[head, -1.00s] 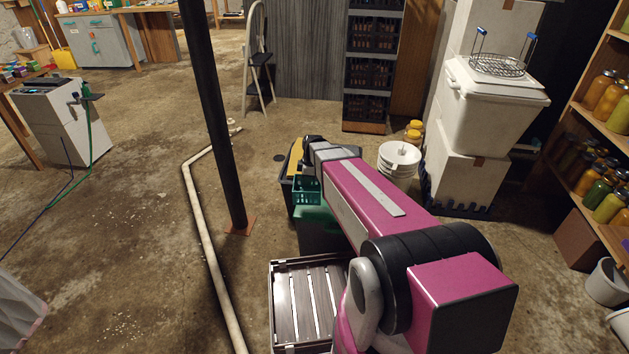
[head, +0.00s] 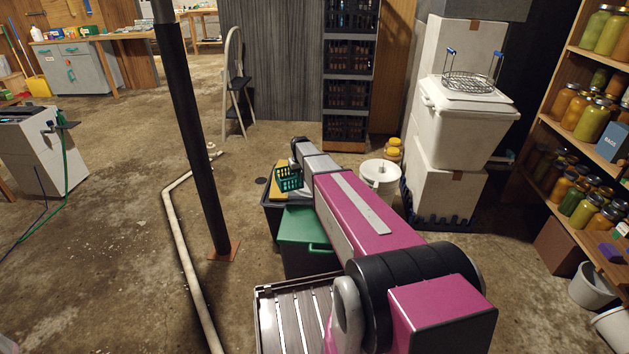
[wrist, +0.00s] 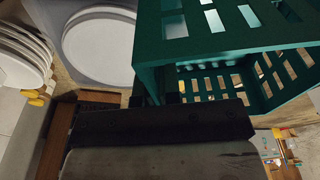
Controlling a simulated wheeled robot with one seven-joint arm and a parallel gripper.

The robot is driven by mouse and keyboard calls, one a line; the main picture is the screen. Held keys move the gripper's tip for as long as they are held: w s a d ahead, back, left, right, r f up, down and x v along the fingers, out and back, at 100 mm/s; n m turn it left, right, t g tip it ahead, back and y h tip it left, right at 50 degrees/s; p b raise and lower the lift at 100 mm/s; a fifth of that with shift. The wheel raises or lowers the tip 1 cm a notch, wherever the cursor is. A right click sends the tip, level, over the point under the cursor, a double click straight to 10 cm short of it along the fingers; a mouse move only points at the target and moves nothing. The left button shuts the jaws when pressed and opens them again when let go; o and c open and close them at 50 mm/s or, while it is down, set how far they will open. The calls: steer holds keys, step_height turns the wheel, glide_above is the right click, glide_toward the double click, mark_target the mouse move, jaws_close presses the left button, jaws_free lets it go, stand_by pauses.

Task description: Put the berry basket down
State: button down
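The berry basket is a small green slotted plastic basket (head: 289,179) at the far end of my arm in the head view. It fills the upper right of the wrist view (wrist: 215,45), tilted in that picture. My gripper (wrist: 160,98) is shut on the basket's edge; the exact grip is partly hidden by the basket and the gripper body. In the head view the basket shows above a dark bin (head: 271,215) with a yellowish top. I cannot tell whether it touches anything below.
A green lidded bin (head: 302,228) stands in front of the dark bin. A slatted crate (head: 262,318) is nearer me. A white bucket (head: 379,176) and white boxes (head: 447,190) stand to the right. A black post (head: 196,140) and floor pipe (head: 180,245) are left.

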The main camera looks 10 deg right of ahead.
steer(key=w+d+m+h, duration=0.1)
steer(key=w+d+m, duration=0.35)
steer(key=w, duration=0.35)
steer(key=shift+m, duration=0.55)
steer(key=w+d+f, duration=0.1)
steer(key=d+f, duration=0.1)
steer(key=d, duration=0.1)
steer(key=w+d+f, duration=0.2)
steer(key=d+f, duration=0.1)
steer(key=d, duration=0.1)
steer(key=w+d+f, duration=0.1)
steer(key=d+f, duration=0.1)
steer(key=d, duration=0.1)
steer(key=shift+w+d+f, duration=0.2)
steer(key=shift+d, duration=0.2)
steer(key=shift+f, duration=2)
steer(key=shift+f, duration=0.15)
steer(key=c, duration=1.3)
jaws_free()
